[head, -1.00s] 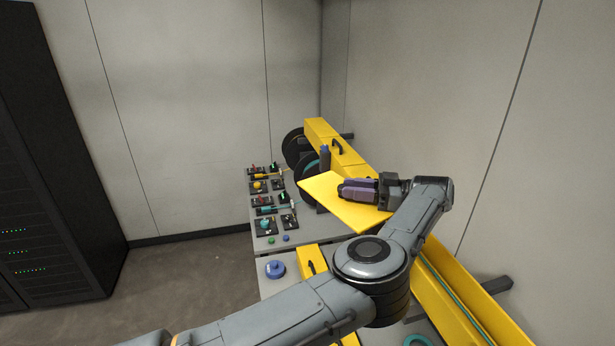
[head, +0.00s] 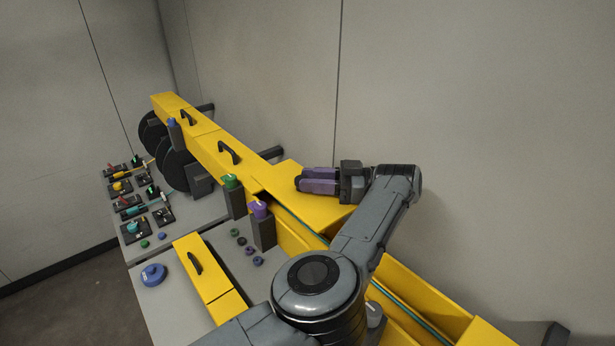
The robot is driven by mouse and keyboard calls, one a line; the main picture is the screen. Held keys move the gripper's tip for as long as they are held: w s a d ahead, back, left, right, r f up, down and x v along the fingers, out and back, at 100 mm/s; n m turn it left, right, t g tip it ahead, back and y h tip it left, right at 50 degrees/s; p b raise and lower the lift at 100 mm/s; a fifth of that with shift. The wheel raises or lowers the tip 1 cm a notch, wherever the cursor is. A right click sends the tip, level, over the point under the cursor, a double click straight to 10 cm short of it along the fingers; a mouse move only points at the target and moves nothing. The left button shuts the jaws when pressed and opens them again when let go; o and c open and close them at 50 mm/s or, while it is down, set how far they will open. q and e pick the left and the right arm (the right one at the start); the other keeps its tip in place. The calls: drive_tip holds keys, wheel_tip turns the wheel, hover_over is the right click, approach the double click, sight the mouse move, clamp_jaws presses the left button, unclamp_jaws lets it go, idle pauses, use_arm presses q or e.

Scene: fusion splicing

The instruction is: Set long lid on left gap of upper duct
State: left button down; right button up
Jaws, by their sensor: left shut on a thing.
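The long lid (head: 290,212) is a flat yellow plate in the head view. The lid lies over the upper duct (head: 419,290), a yellow trough running from back left to front right. It is just to the right of the duct's covered stretch. I cannot tell whether it touches the duct or hovers above it. A teal cable (head: 300,225) runs in the open duct, partly hidden by lid and arm. My right gripper is not in view.
Covered duct sections with black handles (head: 229,152) extend to the back left, beside black spools (head: 176,167). Dark posts with green (head: 231,181) and purple (head: 259,209) tops stand close before the duct. A lower yellow piece (head: 192,266) and blue round object (head: 153,275) sit on the table.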

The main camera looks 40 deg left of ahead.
use_arm(q)
drive_tip(key=shift+s+f+b, duration=0.1)
drive_tip(key=shift+f+b, duration=0.4)
drive_tip(key=shift+f, duration=0.4)
drive_tip(key=shift+f+b, duration=1.1)
drive_tip(key=shift+f, duration=0.65)
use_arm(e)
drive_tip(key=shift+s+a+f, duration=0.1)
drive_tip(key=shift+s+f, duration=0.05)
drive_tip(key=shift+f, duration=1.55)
use_arm(q)
drive_tip(key=shift+f, duration=0.15)
drive_tip(key=c, duration=0.7)
unclamp_jaws()
